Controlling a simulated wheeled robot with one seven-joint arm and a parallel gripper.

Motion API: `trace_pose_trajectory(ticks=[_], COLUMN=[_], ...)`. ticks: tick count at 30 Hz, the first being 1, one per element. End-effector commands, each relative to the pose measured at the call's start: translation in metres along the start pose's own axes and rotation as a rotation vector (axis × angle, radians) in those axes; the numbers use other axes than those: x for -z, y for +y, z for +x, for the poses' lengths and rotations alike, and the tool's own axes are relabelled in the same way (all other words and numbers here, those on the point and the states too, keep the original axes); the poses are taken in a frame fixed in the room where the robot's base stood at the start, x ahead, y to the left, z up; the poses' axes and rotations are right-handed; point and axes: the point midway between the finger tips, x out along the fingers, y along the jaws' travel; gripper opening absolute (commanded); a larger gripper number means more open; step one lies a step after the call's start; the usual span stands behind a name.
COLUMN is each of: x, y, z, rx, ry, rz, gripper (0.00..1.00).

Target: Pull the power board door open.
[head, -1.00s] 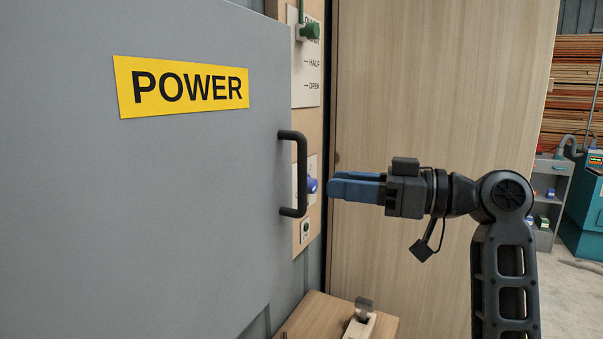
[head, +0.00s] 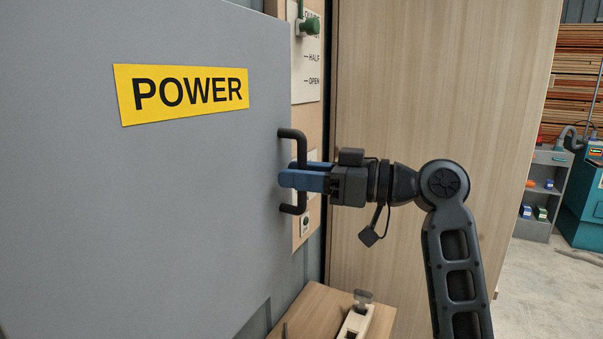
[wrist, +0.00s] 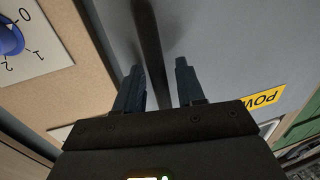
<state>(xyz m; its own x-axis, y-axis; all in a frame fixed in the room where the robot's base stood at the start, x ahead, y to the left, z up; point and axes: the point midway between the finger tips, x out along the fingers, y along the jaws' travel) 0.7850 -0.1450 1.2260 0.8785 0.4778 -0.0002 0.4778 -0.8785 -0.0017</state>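The grey power board door (head: 190,210) fills the left of the head view, with a yellow POWER label (head: 180,93). Its black D-shaped handle (head: 302,148) stands upright near the door's right edge. My gripper (head: 300,178) reaches in from the right at the handle's middle. In the wrist view, the handle (wrist: 151,50) runs between the two blue fingers of my gripper (wrist: 158,85). The fingers are apart, with a gap on the right side and a smaller one on the left. The door (wrist: 225,40) lies behind them.
A board with a HALF/OPEN scale (head: 308,65) and a green knob (head: 310,26) is beside the door. In the wrist view, a blue rotary knob (wrist: 10,38) shows at left. A wooden bench (head: 325,310) is below. A wooden panel (head: 430,80) stands behind my arm.

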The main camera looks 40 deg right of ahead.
Motion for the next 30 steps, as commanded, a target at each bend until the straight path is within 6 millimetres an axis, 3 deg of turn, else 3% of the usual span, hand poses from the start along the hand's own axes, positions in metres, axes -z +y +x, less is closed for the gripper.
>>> trace_pose_trajectory(ticks=[2,14,30], x=[0.0,0.0001,-0.0003], y=[0.0001,0.0001,0.0016], z=[-0.0001,-0.0003,0.0002], rx=[0.0,0.0,-0.016], ry=[0.0,0.0,0.0], rz=[0.0,0.0,0.001], gripper=[0.37,0.0,0.0])
